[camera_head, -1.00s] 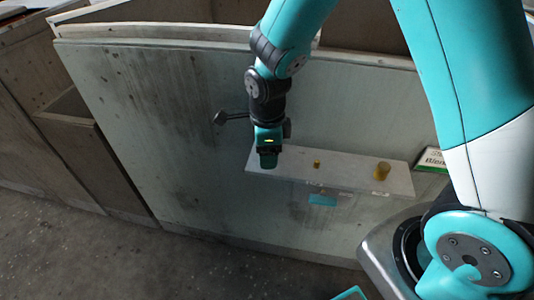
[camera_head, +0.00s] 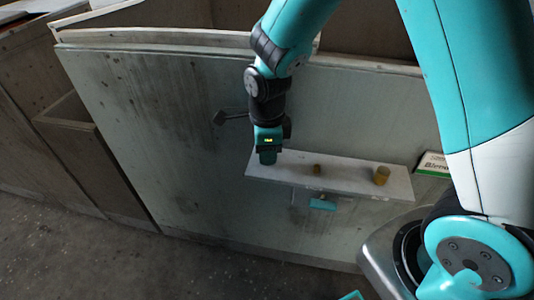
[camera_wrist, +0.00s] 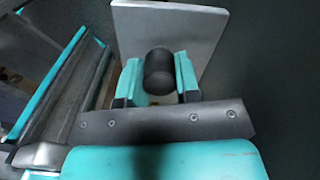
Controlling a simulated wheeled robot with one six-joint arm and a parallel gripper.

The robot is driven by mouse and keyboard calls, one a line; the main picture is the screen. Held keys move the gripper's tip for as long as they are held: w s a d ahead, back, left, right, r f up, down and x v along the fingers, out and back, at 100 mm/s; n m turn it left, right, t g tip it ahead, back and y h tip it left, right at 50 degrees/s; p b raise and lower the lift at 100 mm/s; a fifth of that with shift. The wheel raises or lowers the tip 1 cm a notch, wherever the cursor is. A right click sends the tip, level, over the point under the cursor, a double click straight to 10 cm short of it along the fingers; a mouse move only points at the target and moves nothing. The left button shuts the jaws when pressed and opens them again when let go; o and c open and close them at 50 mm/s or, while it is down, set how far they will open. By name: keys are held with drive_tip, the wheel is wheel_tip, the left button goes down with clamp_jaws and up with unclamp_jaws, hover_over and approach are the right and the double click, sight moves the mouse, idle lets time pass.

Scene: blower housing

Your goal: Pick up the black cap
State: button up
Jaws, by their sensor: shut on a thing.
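The black cap (camera_wrist: 159,70) is a dark, short cylinder. In the wrist view it sits between the two teal fingers of my gripper (camera_wrist: 159,78), which are shut on it. In the head view my gripper (camera_head: 267,157) points down at the left end of the pale shelf (camera_head: 345,178). The cap is not clearly visible there, hidden by the gripper. In the wrist view the shelf (camera_wrist: 205,25) lies behind the cap. I cannot tell whether the cap touches it.
A green-and-white sign (camera_head: 433,164) is at the right. A teal piece (camera_head: 322,204) is below the shelf. A grey panel (camera_head: 170,130) rises behind.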

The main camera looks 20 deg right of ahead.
wheel_tip(320, 180, up, 18)
drive_tip(key=p, duration=0.2)
drive_tip(key=shift+r+p, duration=0.25)
drive_tip(key=shift+p, duration=0.1)
drive_tip(key=shift+f, duration=0.1)
